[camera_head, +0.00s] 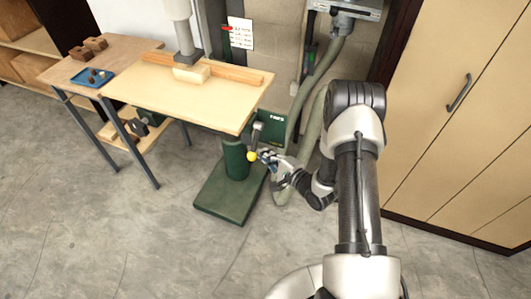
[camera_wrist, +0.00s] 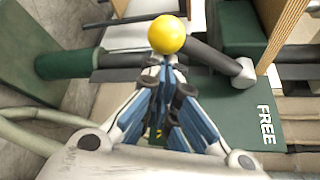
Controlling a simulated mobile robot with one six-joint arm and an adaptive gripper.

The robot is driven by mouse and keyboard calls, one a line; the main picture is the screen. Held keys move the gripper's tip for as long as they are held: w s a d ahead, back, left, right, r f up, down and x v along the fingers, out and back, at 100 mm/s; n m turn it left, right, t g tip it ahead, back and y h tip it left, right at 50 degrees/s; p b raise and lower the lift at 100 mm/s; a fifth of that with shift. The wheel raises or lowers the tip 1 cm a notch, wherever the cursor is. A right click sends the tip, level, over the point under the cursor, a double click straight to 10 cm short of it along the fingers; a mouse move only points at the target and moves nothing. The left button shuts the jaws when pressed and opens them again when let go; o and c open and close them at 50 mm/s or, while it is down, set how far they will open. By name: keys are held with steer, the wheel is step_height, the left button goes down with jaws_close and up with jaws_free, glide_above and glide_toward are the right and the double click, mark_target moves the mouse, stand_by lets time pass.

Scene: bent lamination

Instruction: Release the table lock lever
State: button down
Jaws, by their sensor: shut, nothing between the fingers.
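My gripper (camera_head: 264,157) is shut and empty, just right of the knob. In the wrist view its fingertips (camera_wrist: 166,62) are right by the knob; I cannot tell whether they touch it. A green plate (camera_wrist: 235,110) near the hub reads "FREE".
The wooden table top (camera_head: 190,95) stands on a green column (camera_head: 236,160) and base (camera_head: 228,197). A grey-green hose (camera_head: 306,92) runs close behind my gripper. A side bench (camera_head: 105,55) is left, a tall cabinet (camera_head: 440,110) right. The front floor is clear.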

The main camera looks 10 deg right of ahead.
mark_target(254, 154)
steer(key=shift+s+r, duration=0.1)
steer(key=s+a+r+m+g+p, duration=0.1)
steer(key=p, duration=0.3)
steer(key=s+a+r+m+g+p, duration=0.1)
steer(key=s+r+m+p, duration=0.1)
steer(key=p, duration=0.1)
steer(key=shift+a+r+g+y+p, duration=0.15)
steer(key=shift+g+y+p, duration=0.15)
steer(key=shift+p, duration=0.1)
steer(key=shift+m+g, duration=0.4)
steer(key=shift+m, duration=0.3)
steer(key=shift+s+a+r+p, duration=0.2)
steer(key=shift+s+r+p, duration=0.05)
steer(key=shift+r+p, duration=0.65)
steer(key=shift+s+a+r+p, duration=0.25)
steer(key=shift+r+p, duration=0.5)
steer(key=shift+p, duration=0.3)
steer(key=shift+s+a+r+p, duration=0.15)
steer(key=shift+s+r+p, duration=0.1)
steer(key=shift+r+p, duration=0.65)
